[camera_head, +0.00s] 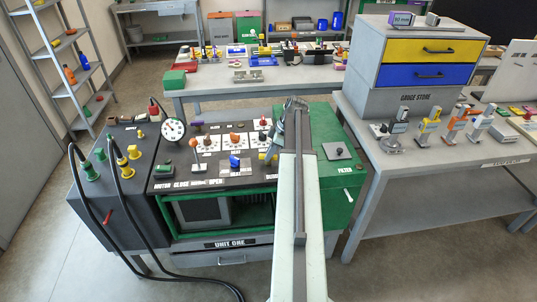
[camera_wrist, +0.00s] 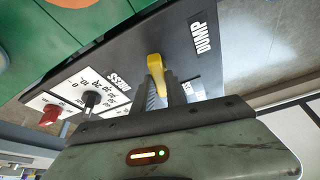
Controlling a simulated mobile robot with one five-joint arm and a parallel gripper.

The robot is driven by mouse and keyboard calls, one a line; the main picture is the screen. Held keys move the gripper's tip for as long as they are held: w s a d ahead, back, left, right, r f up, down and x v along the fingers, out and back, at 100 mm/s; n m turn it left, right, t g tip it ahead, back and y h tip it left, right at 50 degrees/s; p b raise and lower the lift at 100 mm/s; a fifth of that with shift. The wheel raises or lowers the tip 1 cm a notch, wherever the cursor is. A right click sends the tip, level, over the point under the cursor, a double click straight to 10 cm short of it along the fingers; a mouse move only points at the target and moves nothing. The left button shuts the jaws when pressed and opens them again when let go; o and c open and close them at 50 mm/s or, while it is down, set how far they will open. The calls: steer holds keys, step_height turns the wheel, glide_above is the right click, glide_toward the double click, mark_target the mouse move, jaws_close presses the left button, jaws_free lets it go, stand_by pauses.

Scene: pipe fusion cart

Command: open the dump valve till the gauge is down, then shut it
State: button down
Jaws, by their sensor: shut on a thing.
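The yellow dump valve handle (camera_wrist: 156,70) stands on the dark panel beside the white DUMP label (camera_wrist: 201,36) in the wrist view. My gripper (camera_wrist: 163,92) is shut on this handle, with the jaws on either side of it. In the head view my gripper (camera_head: 272,153) is at the right part of the panel, and a bit of the yellow handle (camera_head: 264,156) shows by it. The round white gauge (camera_head: 173,130) stands at the panel's back left; its needle is too small to read surely.
A black knob (camera_wrist: 90,98) and a red knob (camera_wrist: 51,115) are near my gripper in the wrist view. An orange-knobbed lever (camera_head: 194,145), a blue knob (camera_head: 235,162) and black hoses (camera_head: 116,185) are farther left. A grey bench (camera_head: 380,165) stands at right.

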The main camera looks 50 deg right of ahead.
steer(key=m, duration=0.2)
steer(key=m+h, duration=0.1)
steer(key=shift+s+m+t+h, duration=0.2)
steer(key=shift+m+t+h, duration=0.1)
steer(key=shift+m, duration=0.1)
steer(key=m+h, duration=0.1)
steer(key=m, duration=0.2)
steer(key=shift+a, duration=0.2)
steer(key=m+h, duration=0.1)
steer(key=m, duration=0.2)
steer(key=m+h, duration=0.1)
steer(key=m, duration=0.2)
steer(key=shift+a+m+h, duration=0.2)
steer(key=shift+m+h, duration=0.1)
steer(key=shift+m, duration=0.1)
steer(key=c, duration=1.4)
jaws_free()
steer(key=shift+o, duration=0.2)
steer(key=shift+w, duration=0.1)
steer(key=shift+r, duration=0.1)
